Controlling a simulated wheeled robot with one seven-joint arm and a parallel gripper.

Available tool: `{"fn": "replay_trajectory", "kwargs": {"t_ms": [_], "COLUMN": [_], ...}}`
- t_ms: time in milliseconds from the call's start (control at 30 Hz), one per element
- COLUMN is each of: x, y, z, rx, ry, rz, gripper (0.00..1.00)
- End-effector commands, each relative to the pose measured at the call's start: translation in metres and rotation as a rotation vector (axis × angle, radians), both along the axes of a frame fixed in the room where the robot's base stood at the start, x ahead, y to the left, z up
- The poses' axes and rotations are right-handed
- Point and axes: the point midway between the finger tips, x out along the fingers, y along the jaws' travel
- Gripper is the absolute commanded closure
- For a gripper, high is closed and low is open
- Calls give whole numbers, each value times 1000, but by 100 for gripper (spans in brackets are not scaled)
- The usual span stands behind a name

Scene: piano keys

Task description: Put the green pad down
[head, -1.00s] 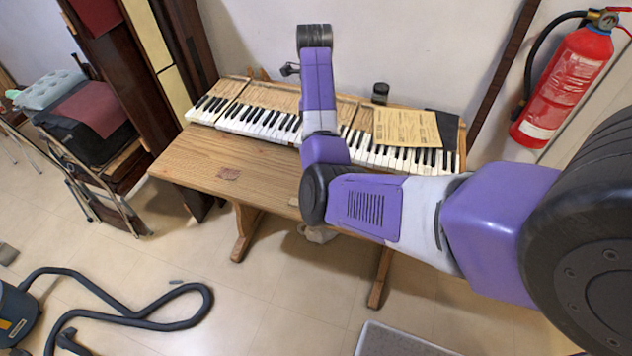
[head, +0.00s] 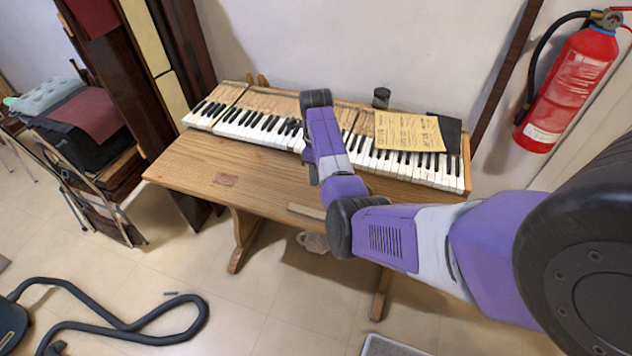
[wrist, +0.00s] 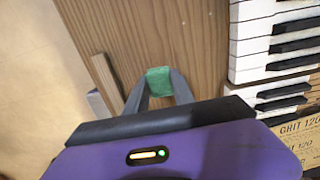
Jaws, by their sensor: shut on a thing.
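The green pad (wrist: 158,83) shows in the wrist view between the tips of my gripper's two dark fingers. My gripper (wrist: 159,74) is shut on it. Behind the pad lies the brown wooden top of the table (wrist: 205,45); I cannot tell whether the pad touches it or hangs just above. In the head view my arm reaches over the table (head: 195,165) and hides the pad and the fingers.
Piano keys (head: 415,165) run along the table's back, right of the pad in the wrist view. A sandpaper sheet (head: 408,132) lies on them. A wooden strip (head: 307,211) lies near the front edge. The table's left part is mostly clear.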

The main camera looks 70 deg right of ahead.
Motion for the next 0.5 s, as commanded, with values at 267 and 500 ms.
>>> {"fn": "replay_trajectory", "kwargs": {"t_ms": [267, 500], "x": [0, 0], "y": [1, 0], "z": [-33, -39], "rx": [2, 0], "ry": [1, -1], "rz": [0, 0], "gripper": [100, 100]}}
